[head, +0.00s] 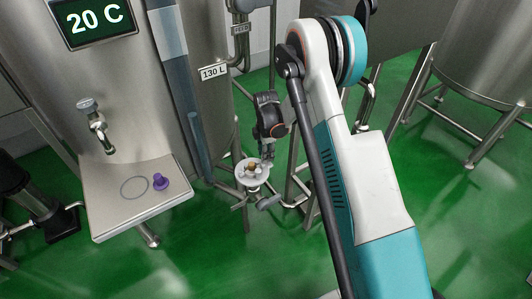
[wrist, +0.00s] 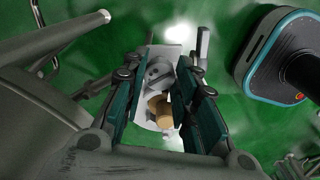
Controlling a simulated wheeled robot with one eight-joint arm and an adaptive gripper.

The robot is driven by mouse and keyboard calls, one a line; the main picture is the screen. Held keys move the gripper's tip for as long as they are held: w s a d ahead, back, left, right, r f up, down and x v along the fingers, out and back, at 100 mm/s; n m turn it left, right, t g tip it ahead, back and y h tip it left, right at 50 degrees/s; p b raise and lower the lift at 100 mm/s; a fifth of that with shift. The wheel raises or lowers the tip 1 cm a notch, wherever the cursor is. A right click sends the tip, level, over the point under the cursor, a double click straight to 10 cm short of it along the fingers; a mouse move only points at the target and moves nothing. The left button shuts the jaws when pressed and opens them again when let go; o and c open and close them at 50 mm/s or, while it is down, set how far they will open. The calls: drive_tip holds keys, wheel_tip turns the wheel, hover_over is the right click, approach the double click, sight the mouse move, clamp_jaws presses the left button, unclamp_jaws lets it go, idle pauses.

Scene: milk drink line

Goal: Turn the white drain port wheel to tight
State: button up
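The white drain port wheel (head: 243,179) sits low in front of the big steel tank, with a brass-coloured hub (head: 252,167) at its middle. In the wrist view the wheel (wrist: 146,137) and the brass hub (wrist: 160,112) show between my fingers. My gripper (head: 267,163) points down at the wheel's right side. In the wrist view my gripper (wrist: 166,72) has its two teal-and-dark fingers apart, one on each side of a pale grey part of the wheel. I cannot tell whether either finger touches it. The wheel's far rim is partly hidden by the fingers.
A steel shelf (head: 108,198) with a purple stopper (head: 160,181) stands at left below a tap (head: 95,123). A tank label reads 130 L (head: 214,72). Pipes and steel legs stand close around the wheel. Green floor (head: 225,260) is clear in front.

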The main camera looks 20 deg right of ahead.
drive_tip(key=shift+c, duration=0.7)
drive_tip(key=m, duration=0.5)
drive_tip(key=shift+m, duration=0.3)
drive_tip(key=m, duration=0.6)
drive_tip(key=shift+s, duration=0.1)
drive_tip(key=m, duration=0.6)
drive_tip(key=shift+a+m, duration=0.1)
drive_tip(key=shift+m, duration=0.2)
drive_tip(key=m, duration=0.5)
drive_tip(key=shift+m, duration=0.3)
